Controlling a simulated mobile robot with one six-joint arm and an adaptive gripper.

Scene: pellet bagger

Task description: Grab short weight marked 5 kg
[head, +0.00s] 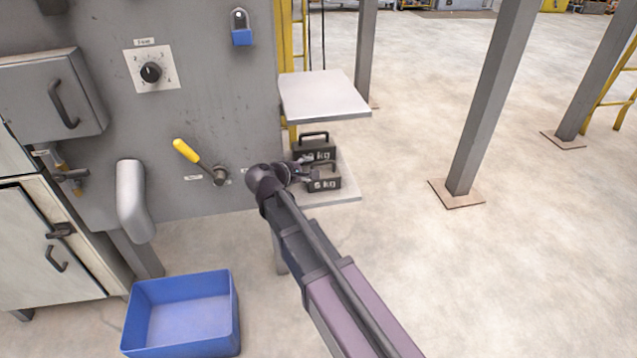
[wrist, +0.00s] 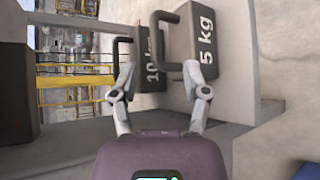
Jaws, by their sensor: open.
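The short dark 5 kg weight (wrist: 205,42) shows its white label in the wrist view, turned on its side there. In the head view it (head: 323,184) sits upright on the low shelf, partly hidden by my gripper. Its dark bar handle (wrist: 156,36) appears in the space between my fingertips. My gripper (wrist: 159,70) is open, with one finger on each side of that handle in the picture; I cannot tell whether either touches it. In the head view my gripper (head: 304,172) is at the weight's left.
A taller 10 kg weight (wrist: 151,72) stands close behind the 5 kg one. The pale low shelf (head: 345,196) lies under both, and a light upper plate (head: 322,94) overhangs them. The grey machine panel (head: 110,110) is at the left, with a yellow-handled lever (head: 187,152).

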